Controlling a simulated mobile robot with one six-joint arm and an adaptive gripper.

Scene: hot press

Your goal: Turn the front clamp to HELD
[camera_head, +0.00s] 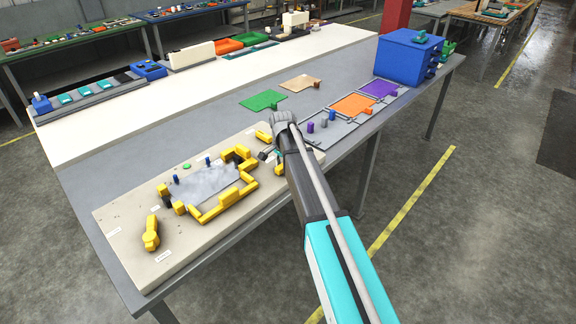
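A beige board (125,210) lies on the near part of the grey bench. A yellow lever-like clamp (150,234) stands at its near left end, between two small white labels whose text is too small to read. It looks like the front clamp, but I cannot be sure. A grey plate (203,184) framed by yellow blocks (228,199) sits mid-board. My arm reaches in from the lower right, and my gripper (268,150) is over the board's far right end, well away from that clamp. Its fingers are small and partly hidden by the arm, so their opening is unclear.
Yellow pieces (263,136) stand close to my gripper. Beyond are a green sheet (262,100), a tan sheet (300,82), grey trays (335,128) with small pegs, and a blue box (405,55). The board's left end around the lever is clear.

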